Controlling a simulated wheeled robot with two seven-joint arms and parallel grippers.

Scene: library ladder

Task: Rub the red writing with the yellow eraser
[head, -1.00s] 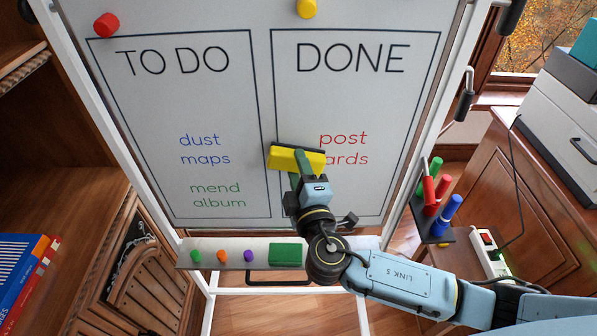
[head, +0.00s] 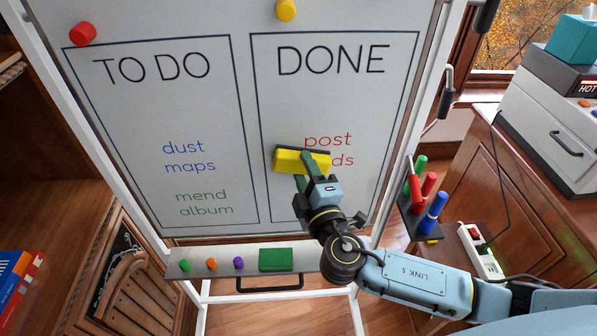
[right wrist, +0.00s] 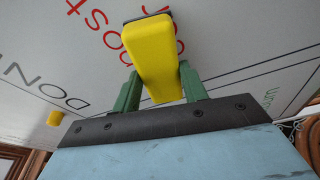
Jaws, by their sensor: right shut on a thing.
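The red writing (head: 328,140) stands in the DONE column of the whiteboard (head: 240,110); it reads "post" above a word of which "ds" shows. The yellow eraser (head: 301,161), with a dark layer along its upper edge, covers the left part of the lower word. My right gripper (head: 308,172) is shut on the eraser, its green fingers on either side of it in the right wrist view (right wrist: 160,78). There the red writing (right wrist: 106,38) shows beside and behind the eraser. I cannot tell whether the eraser touches the board. My left gripper is not in view.
Blue "dust maps" (head: 188,157) and green "mend album" (head: 205,203) stand in the TO DO column. The tray (head: 328,259) below holds small coloured pieces and a green block (head: 276,260). A marker holder (head: 415,226) stands right of the board, near a cabinet (head: 525,180).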

